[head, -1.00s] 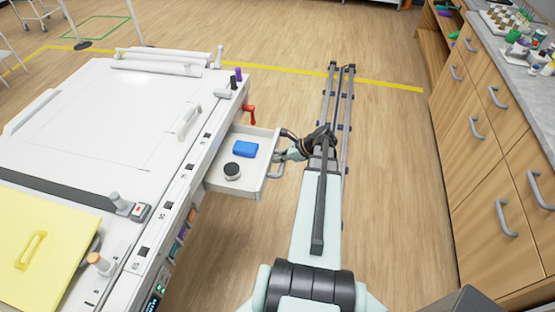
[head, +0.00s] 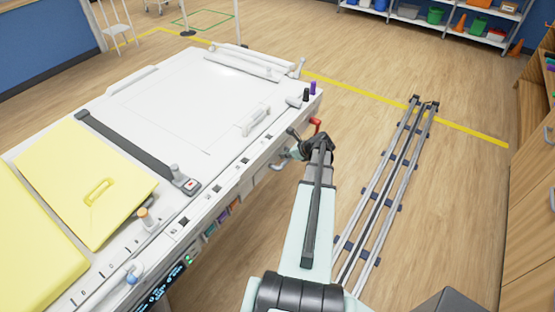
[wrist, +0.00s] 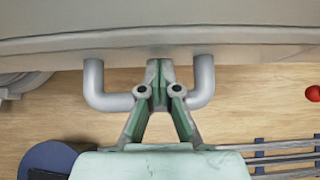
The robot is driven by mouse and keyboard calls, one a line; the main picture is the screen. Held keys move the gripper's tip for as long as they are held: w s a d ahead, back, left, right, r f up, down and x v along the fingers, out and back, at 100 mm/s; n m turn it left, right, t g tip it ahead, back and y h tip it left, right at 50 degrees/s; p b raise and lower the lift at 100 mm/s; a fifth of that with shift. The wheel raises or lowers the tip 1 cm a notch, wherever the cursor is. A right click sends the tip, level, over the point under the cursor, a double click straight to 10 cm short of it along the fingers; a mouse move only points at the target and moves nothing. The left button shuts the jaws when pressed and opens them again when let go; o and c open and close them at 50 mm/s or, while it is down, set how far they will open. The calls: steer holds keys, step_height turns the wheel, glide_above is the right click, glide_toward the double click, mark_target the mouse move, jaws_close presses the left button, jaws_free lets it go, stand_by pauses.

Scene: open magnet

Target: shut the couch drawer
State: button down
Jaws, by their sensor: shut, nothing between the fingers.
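The couch (head: 205,85) is the long white table at the left in the head view. Its drawer's inside no longer shows, and the drawer appears in line with the couch side. The grey drawer handle (head: 277,165) shows beside my gripper (head: 288,155). In the wrist view the pale drawer front (wrist: 230,42) spans the top, with the U-shaped handle (wrist: 203,80) below it. My gripper (wrist: 160,72) is shut and empty, its fingertips between the handle's two posts and close against the drawer front. Whether they touch it, I cannot tell.
A red lever (head: 315,125) sticks out of the couch side just beyond my gripper. Yellow pads (head: 85,180) lie on the couch. Floor rails (head: 385,195) run to the right of my arm, with clear wooden floor around them. Wooden cabinets (head: 530,220) stand at the far right.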

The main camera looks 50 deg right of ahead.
steer(key=shift+w+r, duration=0.1)
steer(key=shift+w, duration=0.3)
steer(key=shift+w+d, duration=0.1)
steer(key=shift+r, duration=0.15)
